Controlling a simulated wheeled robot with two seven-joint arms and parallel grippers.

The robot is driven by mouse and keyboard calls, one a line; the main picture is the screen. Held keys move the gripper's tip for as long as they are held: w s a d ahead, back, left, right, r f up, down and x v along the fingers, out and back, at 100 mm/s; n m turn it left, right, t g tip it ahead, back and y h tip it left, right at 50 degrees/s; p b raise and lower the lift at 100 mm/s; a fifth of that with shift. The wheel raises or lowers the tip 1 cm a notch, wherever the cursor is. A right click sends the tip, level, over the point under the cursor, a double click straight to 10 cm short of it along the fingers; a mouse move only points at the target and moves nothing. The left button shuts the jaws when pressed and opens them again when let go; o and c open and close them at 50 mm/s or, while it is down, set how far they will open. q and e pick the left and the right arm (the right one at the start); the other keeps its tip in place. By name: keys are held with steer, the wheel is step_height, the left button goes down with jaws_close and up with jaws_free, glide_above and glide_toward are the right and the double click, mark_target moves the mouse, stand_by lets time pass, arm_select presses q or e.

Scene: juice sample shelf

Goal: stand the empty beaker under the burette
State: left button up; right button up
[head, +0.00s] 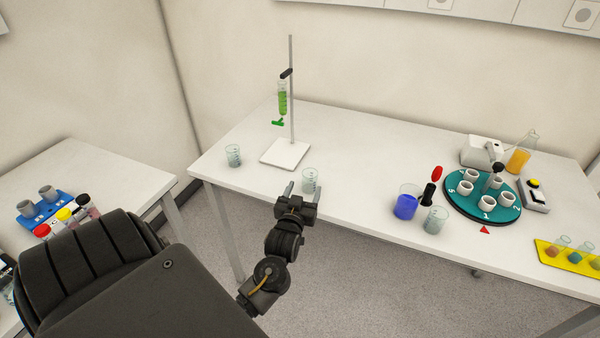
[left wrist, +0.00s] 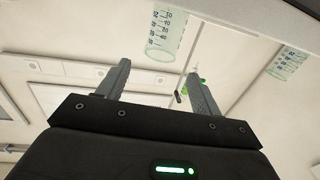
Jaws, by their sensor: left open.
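A clear, empty-looking beaker (head: 310,180) stands upright near the table's front edge, just beyond my left gripper (head: 303,191). My left gripper is open, and its fingers point at this beaker. The burette (head: 282,98) holds green liquid and has a green tap. It is clamped on a stand with a white base (head: 283,154), behind and left of the beaker. Nothing stands on the base. My right gripper is out of view.
Another clear beaker (head: 233,155) stands left of the stand base. Right along the table are a blue-filled beaker (head: 405,206), a clear beaker (head: 435,220) and a teal carousel (head: 482,210) with white cups. The table is clear between the near beaker and the base.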

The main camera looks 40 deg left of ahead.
arm_select(q)
steer(key=shift+b+v, duration=0.3)
steer(key=shift+v, duration=1.8)
